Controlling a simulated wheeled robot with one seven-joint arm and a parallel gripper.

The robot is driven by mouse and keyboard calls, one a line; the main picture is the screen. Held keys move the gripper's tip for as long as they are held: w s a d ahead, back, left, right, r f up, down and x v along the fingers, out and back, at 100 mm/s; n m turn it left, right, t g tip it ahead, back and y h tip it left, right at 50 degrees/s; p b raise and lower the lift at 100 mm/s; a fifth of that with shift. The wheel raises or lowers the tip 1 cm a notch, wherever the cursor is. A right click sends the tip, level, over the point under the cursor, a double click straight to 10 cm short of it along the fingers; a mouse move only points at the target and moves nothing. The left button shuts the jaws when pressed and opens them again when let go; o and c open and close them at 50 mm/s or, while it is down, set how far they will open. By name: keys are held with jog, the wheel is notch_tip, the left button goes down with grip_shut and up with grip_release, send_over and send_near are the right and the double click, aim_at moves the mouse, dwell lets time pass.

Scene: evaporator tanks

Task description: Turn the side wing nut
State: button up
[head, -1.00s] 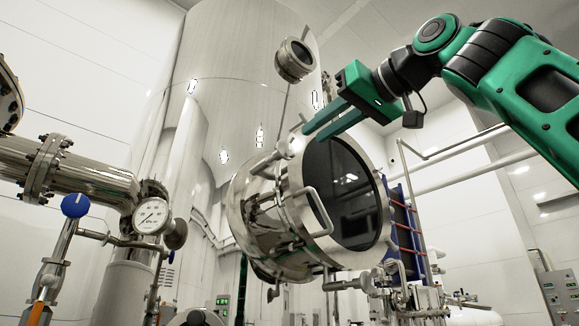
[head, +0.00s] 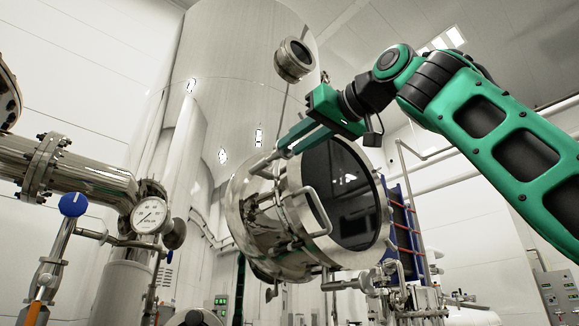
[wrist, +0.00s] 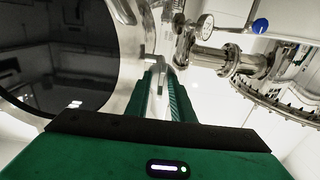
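The side wing nut (head: 266,161) is a small metal fitting on the upper left rim of the round tank hatch (head: 297,190), partly hidden by my fingers. My gripper (head: 285,146) reaches in from the upper right, its green fingertips right at the wing nut. In the wrist view, the two fingers (wrist: 163,82) point away from the camera with a narrow gap between them, and a metal piece of the fitting (wrist: 151,62) shows at their tips. I cannot tell whether the fingers touch it.
The hatch has a dark glass window (head: 345,190) and a bent metal handle (head: 318,215) close below the gripper. A round port (head: 294,60) is above. A pressure gauge (head: 149,215) and flanged pipe (head: 85,180) stand to the left.

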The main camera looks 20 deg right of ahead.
grip_shut()
jog(key=shift+n, duration=1.1)
jog(key=shift+n, duration=1.2)
jog(key=shift+d+r, duration=0.1)
jog(key=shift+n, duration=1.1)
jog(key=shift+n, duration=1.1)
